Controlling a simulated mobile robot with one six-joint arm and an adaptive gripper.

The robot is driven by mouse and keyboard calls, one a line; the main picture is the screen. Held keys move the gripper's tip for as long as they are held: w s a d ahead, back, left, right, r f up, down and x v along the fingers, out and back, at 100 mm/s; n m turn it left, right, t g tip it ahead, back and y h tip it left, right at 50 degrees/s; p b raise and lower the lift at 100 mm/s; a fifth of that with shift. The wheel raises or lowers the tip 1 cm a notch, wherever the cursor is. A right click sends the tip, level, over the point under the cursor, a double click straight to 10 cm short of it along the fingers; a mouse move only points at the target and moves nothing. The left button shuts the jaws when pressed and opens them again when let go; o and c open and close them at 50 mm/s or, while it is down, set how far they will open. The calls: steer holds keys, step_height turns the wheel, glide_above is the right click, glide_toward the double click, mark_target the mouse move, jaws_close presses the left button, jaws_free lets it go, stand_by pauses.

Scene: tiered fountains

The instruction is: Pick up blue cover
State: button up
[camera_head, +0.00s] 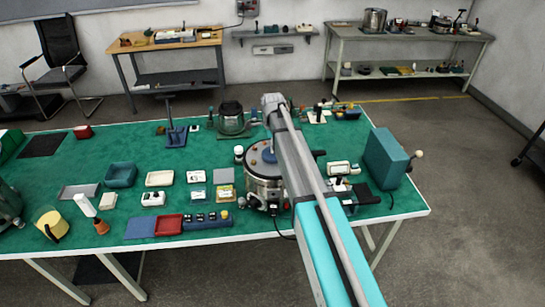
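A flat blue panel (140,227) also lies near the table's front edge, left of a red tray. My arm reaches from the bottom right up over the table. I cannot make out my gripper's fingers, and nothing held by it shows.
A teal box (386,158) stands at the right end of the green table (130,150). Floor is open at right.

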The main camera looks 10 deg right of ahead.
steer(key=shift+f+b, duration=0.6)
steer(key=shift+f, duration=0.25)
steer(key=shift+c, duration=0.2)
jaws_close()
